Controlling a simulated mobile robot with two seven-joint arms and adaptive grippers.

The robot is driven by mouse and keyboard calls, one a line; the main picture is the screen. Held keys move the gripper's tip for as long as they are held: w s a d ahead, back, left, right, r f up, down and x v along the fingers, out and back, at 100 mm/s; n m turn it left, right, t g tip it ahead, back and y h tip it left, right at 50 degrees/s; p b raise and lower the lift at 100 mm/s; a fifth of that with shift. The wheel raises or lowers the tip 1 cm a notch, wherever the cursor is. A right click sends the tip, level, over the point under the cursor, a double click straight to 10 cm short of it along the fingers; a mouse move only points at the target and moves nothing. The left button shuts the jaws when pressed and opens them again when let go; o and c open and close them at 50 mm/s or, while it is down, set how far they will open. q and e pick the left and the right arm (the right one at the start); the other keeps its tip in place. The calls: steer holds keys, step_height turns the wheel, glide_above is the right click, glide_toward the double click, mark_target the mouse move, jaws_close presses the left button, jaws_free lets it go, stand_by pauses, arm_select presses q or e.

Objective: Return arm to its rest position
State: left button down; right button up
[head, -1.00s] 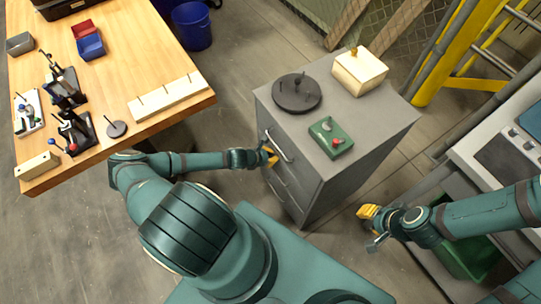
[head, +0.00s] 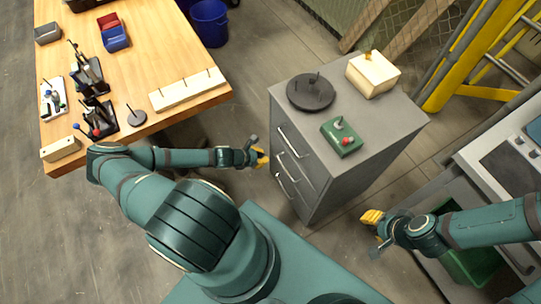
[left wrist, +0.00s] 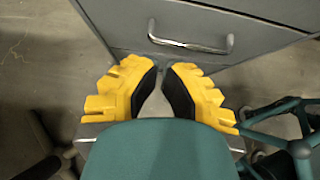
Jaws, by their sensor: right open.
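My left gripper (head: 262,157) is in front of the drawer side of the grey cabinet (head: 390,138), just left of its handles. It is apart from them. In the left wrist view its yellow fingers (left wrist: 160,72) have a narrow gap between the tips, with nothing held. A drawer handle (left wrist: 190,42) lies beyond the tips. The drawers look closed. My left arm (head: 185,157) reaches across from the left, bent at the elbow. My right gripper (head: 371,219) is open and empty, to the right of the cabinet's lower part.
On the cabinet top are a dark round plate (head: 311,93), a cream box (head: 373,76) and a green box (head: 341,138). A wooden workbench (head: 155,72) with stands stands near my left elbow. A blue bin (head: 209,22) is behind it. A grey-white unit (head: 490,150) is right.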

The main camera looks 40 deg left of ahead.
arm_select(q)
steer(key=shift+v, duration=1.45)
steer(key=s+d+r+m+g+h, duration=0.2)
steer(key=d+r+m+g, duration=0.1)
steer(key=d+m, duration=0.6)
steer(key=s+d+r+m+g+h, duration=0.1)
steer(key=s+d+r+m+g, duration=0.15)
steer(key=d+m, duration=0.65)
steer(key=s+d+r+m+g+y, duration=0.2)
steer(key=s+d+r+m+g, duration=0.15)
steer(key=r+m, duration=0.45)
steer(key=w+d+r+m+t, duration=0.2)
steer(key=w+d+r+m, duration=0.1)
steer(key=w+r, duration=0.1)
steer(key=shift+m+y, duration=0.3)
steer(key=shift+m, duration=0.1)
steer(key=shift+d, duration=0.1)
